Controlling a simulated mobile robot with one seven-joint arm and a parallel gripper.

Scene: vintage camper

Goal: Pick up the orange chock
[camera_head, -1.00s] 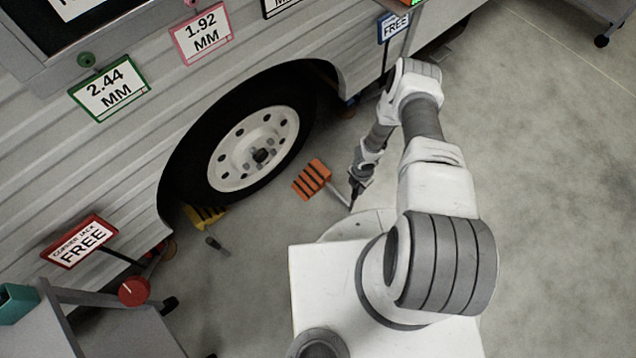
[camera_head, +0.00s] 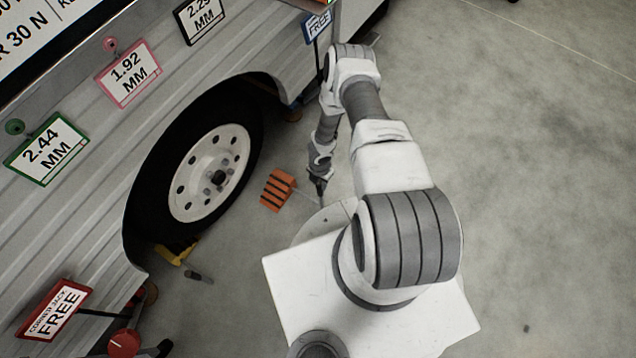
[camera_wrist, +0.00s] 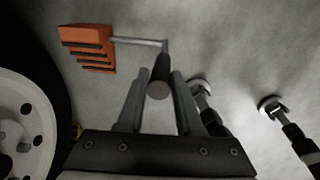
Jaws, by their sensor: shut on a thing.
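The orange chock (camera_head: 277,190) is a ribbed wedge with dark stripes, right of the camper's wheel. A thin grey rod runs from it to a dark upright grip. In the wrist view the chock (camera_wrist: 88,50) is at upper left, with its rod reaching right to the grip. My gripper (camera_head: 320,188) is at the rod's far end, apart from the wedge. In the wrist view my gripper (camera_wrist: 158,82) is shut on the dark grip of the chock's handle. I cannot tell whether the wedge touches the floor.
The white-rimmed wheel (camera_head: 212,172) stands close left of the chock. A yellow chock (camera_head: 175,254) lies by the tyre, and a small dark cylinder (camera_head: 198,276) lies nearby. A red "FREE" sign (camera_head: 58,312) is at lower left. Floor at right is clear.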

